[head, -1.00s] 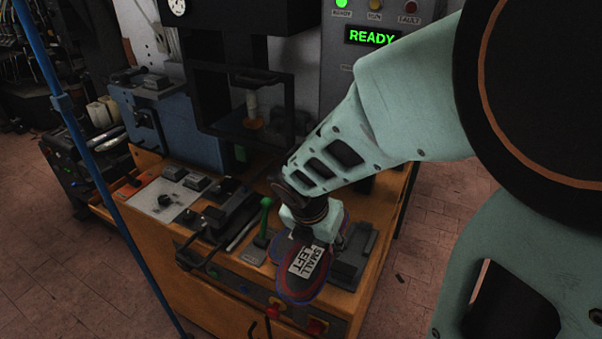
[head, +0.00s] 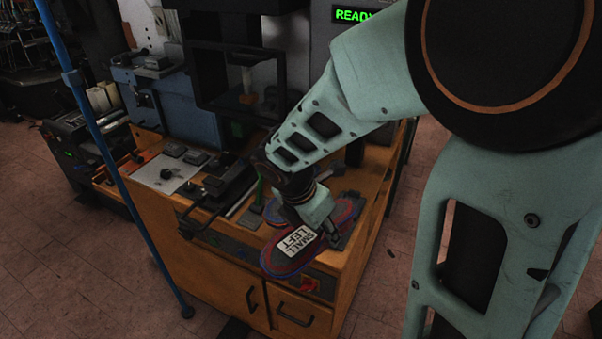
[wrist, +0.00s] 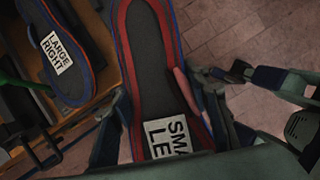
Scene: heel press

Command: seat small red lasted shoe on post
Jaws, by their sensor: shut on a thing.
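The small red shoe (head: 278,262) has a grey sole with red and blue edges and a white "SMALL LEFT" label. My gripper (head: 328,225) is shut on it, sole facing up, over the front right of the wooden bench. In the wrist view the held shoe (wrist: 150,60) stretches away between my two fingers (wrist: 165,125). A pale upright cylinder (head: 246,80) shows inside the black press frame; I cannot tell if it is the post. Part of the shoe is hidden behind my gripper in the head view.
Another shoe (wrist: 62,50), labelled "LARGE RIGHT", lies left of the held one. The bench (head: 215,275) carries a black clamp-like fixture (head: 228,180) and a green handle (head: 257,193). A blue pole (head: 120,180) stands at left. Brick floor is clear at lower left.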

